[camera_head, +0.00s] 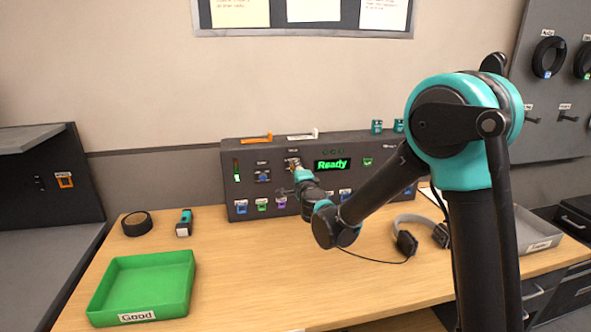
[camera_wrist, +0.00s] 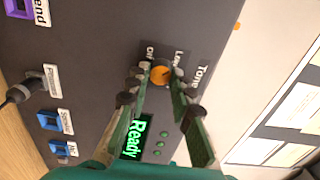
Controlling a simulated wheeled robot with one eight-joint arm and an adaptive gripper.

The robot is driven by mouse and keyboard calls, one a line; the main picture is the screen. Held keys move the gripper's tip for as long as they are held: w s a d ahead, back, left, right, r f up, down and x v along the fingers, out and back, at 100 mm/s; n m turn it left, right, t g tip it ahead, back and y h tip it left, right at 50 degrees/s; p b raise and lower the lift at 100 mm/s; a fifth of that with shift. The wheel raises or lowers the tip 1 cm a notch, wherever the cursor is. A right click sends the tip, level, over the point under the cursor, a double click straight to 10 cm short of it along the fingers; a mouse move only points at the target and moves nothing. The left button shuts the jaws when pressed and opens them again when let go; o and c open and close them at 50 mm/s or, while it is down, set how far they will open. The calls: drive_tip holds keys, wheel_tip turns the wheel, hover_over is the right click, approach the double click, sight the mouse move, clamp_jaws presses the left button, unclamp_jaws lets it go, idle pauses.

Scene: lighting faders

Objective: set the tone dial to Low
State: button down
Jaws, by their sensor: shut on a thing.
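The tone dial (camera_wrist: 161,75) shows in the wrist view as a round knob with an orange face on the dark grey console (camera_wrist: 95,80). The labels "Tone", "Low" and "Off" are printed beside it. My gripper (camera_wrist: 160,84) is shut on the dial, one finger on each side. The fingers hide part of the knob's rim, and I cannot tell which label its pointer faces. In the head view my gripper (camera_head: 297,169) reaches the console's upper middle, left of the green "Ready" display (camera_head: 332,164), and mostly hides the dial.
A blue control (camera_head: 263,176) lies left of the dial, and several coloured switches line the console's lower edge. A green "Good" tray (camera_head: 190,283), a tape roll (camera_head: 137,223) and headphones (camera_head: 407,242) rest on the table. The table's middle front is clear.

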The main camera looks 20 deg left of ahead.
idle(0.3)
drive_tip(key=c, duration=1.3)
unclamp_jaws()
drive_tip(key=v, duration=1.2)
